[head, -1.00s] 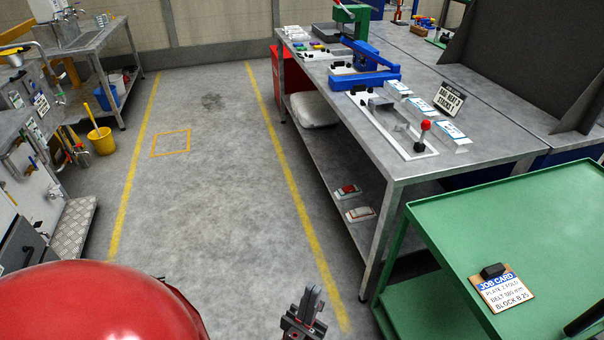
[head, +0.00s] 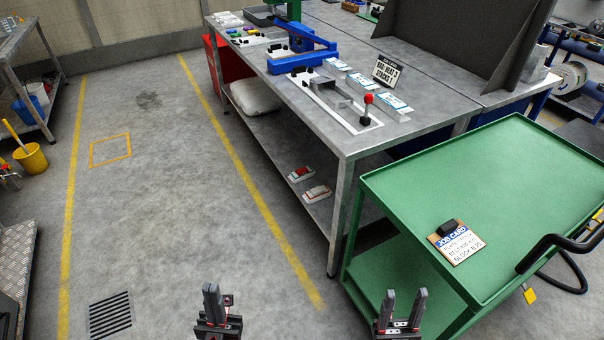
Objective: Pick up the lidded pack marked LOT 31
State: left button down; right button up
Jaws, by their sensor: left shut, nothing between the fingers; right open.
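No pack with a readable LOT 31 mark shows in the head view. Several small packs with blue and white labels (head: 362,80) lie along the bench edge, their print too small to read. Two small items, one red and white (head: 301,173) and one pale (head: 317,192), lie on the bench's lower shelf. My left gripper (head: 212,292) is shut and empty at the bottom centre-left, over the floor. My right gripper (head: 403,302) is open and empty at the bottom, in front of the green cart. Both are apart from the packs.
The grey bench (head: 420,130) carries a blue press device (head: 300,58), a red-knobbed lever (head: 368,99) and a sign (head: 386,70). The green cart (head: 500,180) with a job card (head: 456,243) stands at right. Floor (head: 170,180) between the yellow lines is clear.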

aim_at(319, 193)
jog(key=i+j+z, duration=0.25)
jog(key=i+j, duration=1.1)
